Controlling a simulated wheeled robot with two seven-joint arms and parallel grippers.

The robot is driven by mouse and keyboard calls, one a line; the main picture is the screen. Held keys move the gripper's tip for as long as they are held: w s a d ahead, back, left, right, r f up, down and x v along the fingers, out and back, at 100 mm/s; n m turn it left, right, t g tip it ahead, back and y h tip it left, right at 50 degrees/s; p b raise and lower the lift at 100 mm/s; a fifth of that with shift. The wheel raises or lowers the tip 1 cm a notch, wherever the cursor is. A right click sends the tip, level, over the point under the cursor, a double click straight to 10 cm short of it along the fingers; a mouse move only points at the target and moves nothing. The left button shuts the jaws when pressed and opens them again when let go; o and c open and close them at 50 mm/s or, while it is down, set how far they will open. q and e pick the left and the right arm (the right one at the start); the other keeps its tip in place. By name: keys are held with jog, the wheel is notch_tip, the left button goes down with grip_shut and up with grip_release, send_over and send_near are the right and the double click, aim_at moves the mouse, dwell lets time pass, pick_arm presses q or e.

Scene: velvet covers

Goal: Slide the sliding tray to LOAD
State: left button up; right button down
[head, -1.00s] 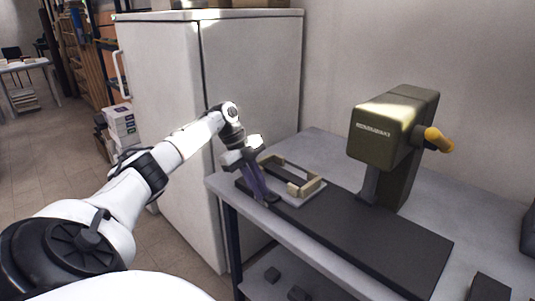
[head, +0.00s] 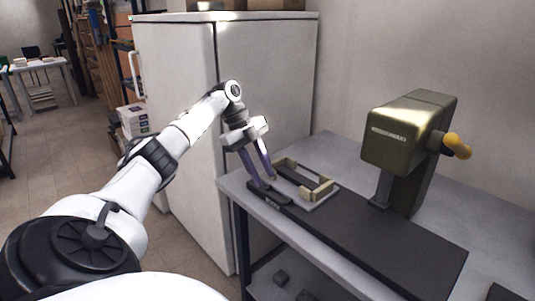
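The sliding tray (head: 322,198) is a pale plate with a raised tan frame. It sits toward the left end of a long dark track (head: 385,243) on the grey bench. A dark, handle-like bar (head: 270,194) lies at the tray's near left side, with a small unreadable light marking below it. My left gripper (head: 265,182) points down just above this bar. Its two purple fingers show a gap between them, with nothing visible held. Whether the fingertips touch the bar is unclear. My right gripper is out of view.
An olive press-like machine (head: 408,135) with a yellow knob (head: 456,146) stands over the track to the right. A tall white cabinet (head: 265,95) stands behind my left arm. The track between tray and machine is clear.

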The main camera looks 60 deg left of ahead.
pick_arm(q)
jog(key=v, duration=0.4)
dwell(0.6)
